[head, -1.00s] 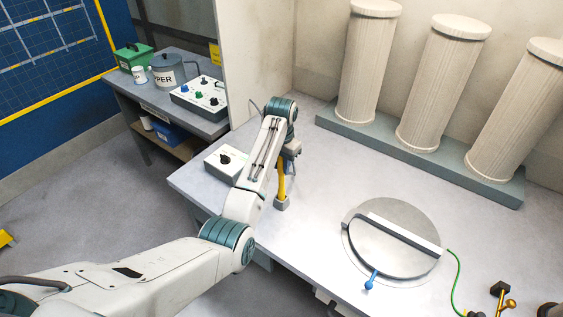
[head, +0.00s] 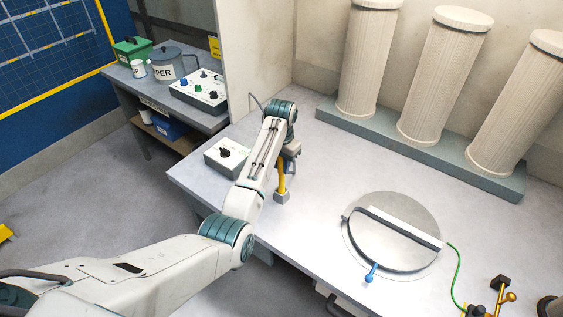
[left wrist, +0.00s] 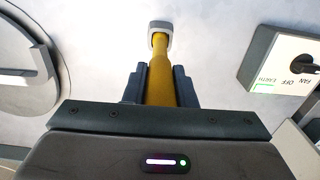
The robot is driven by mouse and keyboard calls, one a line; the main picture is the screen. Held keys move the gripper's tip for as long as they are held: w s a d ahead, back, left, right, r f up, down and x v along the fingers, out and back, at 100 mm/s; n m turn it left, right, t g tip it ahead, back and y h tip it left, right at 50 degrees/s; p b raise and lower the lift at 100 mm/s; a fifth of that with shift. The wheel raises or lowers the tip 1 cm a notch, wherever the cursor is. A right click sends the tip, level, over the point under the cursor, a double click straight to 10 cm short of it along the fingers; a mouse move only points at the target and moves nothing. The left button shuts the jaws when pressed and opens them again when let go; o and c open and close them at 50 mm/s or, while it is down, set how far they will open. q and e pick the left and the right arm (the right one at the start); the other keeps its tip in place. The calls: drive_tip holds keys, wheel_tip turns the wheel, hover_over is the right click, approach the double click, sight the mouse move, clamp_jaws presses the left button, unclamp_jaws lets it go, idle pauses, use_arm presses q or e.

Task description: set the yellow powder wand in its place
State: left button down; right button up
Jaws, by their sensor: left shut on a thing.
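I cannot tell how deep the wand sits in the holder. My right gripper is not in view.
A switch box (head: 226,156) stands close left of the wand. A round plate with a bar and blue knob (head: 395,235) lies to the right. Three pale columns on a grey base (head: 420,160) line the wall. The bench between is clear.

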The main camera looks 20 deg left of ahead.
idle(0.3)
use_arm(q)
drive_tip(key=c, duration=1.1)
unclamp_jaws()
